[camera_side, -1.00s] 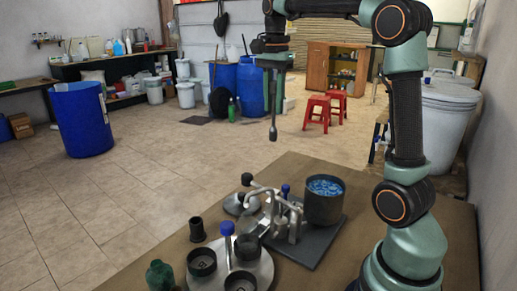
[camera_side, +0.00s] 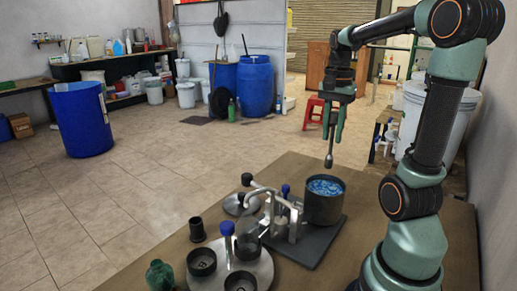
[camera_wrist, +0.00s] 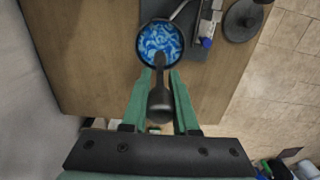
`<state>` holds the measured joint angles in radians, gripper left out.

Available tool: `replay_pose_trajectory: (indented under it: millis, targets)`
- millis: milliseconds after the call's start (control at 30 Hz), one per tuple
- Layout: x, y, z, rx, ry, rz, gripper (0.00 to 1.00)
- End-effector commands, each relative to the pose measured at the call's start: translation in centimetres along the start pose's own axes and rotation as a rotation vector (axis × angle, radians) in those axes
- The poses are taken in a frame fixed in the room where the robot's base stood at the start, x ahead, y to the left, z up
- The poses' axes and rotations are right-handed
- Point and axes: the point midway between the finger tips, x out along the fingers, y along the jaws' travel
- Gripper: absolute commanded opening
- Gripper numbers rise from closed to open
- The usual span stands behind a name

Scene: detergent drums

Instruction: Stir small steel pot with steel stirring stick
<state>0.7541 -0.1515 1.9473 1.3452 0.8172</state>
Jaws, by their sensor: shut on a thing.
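The small steel pot (camera_side: 324,207) stands on a dark plate on the table, with blue-and-white contents showing inside. It also shows in the wrist view (camera_wrist: 160,43), beyond my fingertips. My gripper (camera_side: 333,118) is shut on the steel stirring stick (camera_side: 329,148), which hangs nearly upright with its rounded end down. The stick's lower end is above the pot, apart from its rim, in the side view. In the wrist view my gripper (camera_wrist: 160,80) has the stick (camera_wrist: 160,100) between its green fingers, and the stick's tip overlaps the pot's near edge.
A lever device with metal arms (camera_side: 283,215) stands beside the pot on the dark plate (camera_side: 318,246). A round metal tray (camera_side: 255,277) holds black cups and a blue-topped piece. A green bottle (camera_side: 160,276) and a black cup (camera_side: 197,229) stand left. The table's right part is bare.

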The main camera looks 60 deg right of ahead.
Motion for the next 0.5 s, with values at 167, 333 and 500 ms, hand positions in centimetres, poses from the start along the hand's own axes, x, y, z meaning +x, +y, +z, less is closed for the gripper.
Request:
replay_pose_trajectory:
  millis: [167,333,500]
  targets:
    - [1.3,0.0,0.0,0.000,-0.002,0.002,0.00]
    - [2.8,0.0,0.0,0.000,-0.002,0.002,0.00]
    - [4.3,0.0,0.1,0.000,-0.002,0.002,0.00]
